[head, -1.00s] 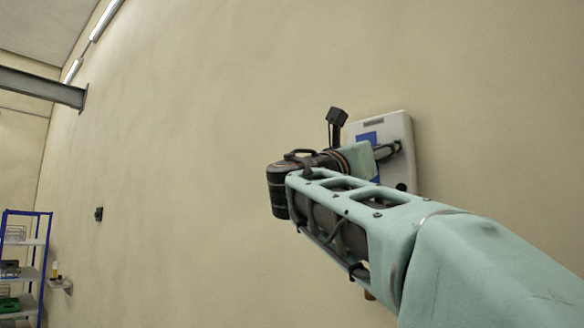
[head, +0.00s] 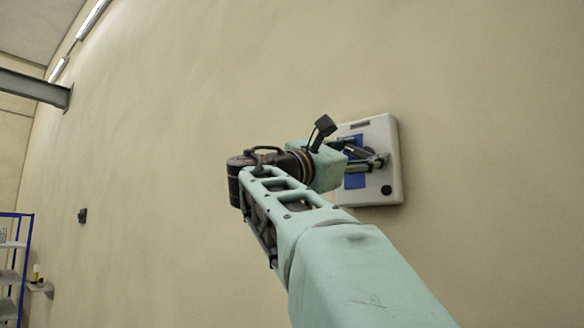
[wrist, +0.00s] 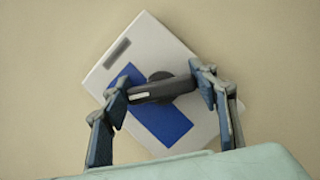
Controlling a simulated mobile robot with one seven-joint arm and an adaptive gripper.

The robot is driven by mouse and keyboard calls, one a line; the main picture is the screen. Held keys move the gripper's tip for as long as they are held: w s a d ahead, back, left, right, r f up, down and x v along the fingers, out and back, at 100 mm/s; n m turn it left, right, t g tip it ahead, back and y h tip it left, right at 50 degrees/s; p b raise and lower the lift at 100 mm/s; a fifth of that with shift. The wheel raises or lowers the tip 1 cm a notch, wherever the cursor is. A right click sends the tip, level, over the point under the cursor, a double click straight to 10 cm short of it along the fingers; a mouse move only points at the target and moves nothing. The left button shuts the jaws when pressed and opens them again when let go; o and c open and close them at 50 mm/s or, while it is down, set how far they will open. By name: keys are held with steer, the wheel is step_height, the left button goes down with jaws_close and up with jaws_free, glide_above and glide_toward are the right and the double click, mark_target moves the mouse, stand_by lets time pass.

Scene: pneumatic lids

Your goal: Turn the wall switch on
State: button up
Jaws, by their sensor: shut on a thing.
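The wall switch (head: 385,150) is a pale grey box on the beige wall, with a blue plate (head: 354,181), a dark slot near its top and a dark round spot at its lower right. In the wrist view the switch box (wrist: 146,40) looks tilted. A dark handle (wrist: 165,92) on a round hub lies at an angle across the blue plate. My gripper (wrist: 163,88) is shut on this handle, one finger at each end. In the head view my gripper (head: 367,160) is in front of the box and partly hides the handle.
A small dark box (head: 82,215) is on the wall to the left. A blue-framed shelf (head: 14,265) stands at the far left, beside a small wall ledge (head: 41,289). The wall around the switch is bare.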

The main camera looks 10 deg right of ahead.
steer(key=m+g+p, duration=0.2)
steer(key=m, duration=0.2)
steer(key=m+g+p, duration=0.1)
steer(key=m, duration=0.3)
steer(key=shift+r+g+y+p, duration=0.15)
steer(key=shift+g+y+p, duration=0.15)
steer(key=shift+g+p, duration=0.1)
steer(key=m, duration=0.1)
steer(key=m+y, duration=0.1)
steer(key=m, duration=0.1)
steer(key=m+g, duration=0.1)
steer(key=m, duration=0.1)
steer(key=shift+s+d+f, duration=0.1)
steer(key=shift+f, duration=0.2)
steer(key=shift+m+y, duration=0.3)
steer(key=o, duration=1.2)
steer(key=shift+c, duration=0.2)
steer(key=v, duration=0.7)
steer(key=shift+a, duration=0.35)
steer(key=shift+s, duration=0.1)
